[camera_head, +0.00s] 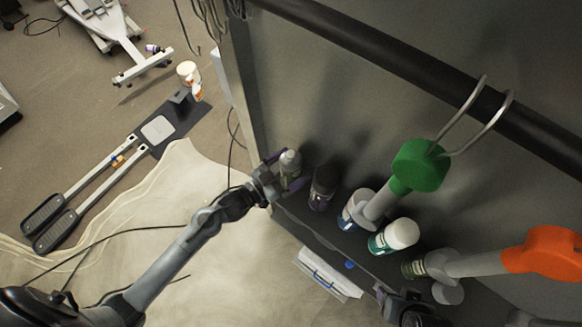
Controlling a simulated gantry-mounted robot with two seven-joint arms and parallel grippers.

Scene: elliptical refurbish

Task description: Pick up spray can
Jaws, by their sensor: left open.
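Several cans and bottles stand in a row on a dark shelf (318,238). At its left end is a greenish can with a pale grey top (290,158), which looks like a spray can. My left gripper (285,170) is open at this can, with a purple finger on either side of it. I cannot tell whether the fingers touch it. To its right are a dark-capped bottle (323,188), a white-capped blue-labelled can (356,208) and a white-and-green bottle (396,236). A dark part at the bottom edge may be my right gripper (410,309); its jaws are unclear.
A black rail (420,72) runs above. A grey panel stands behind the shelf. Elliptical pedal arms (90,190) lie on the floor at left, near a white container (187,71).

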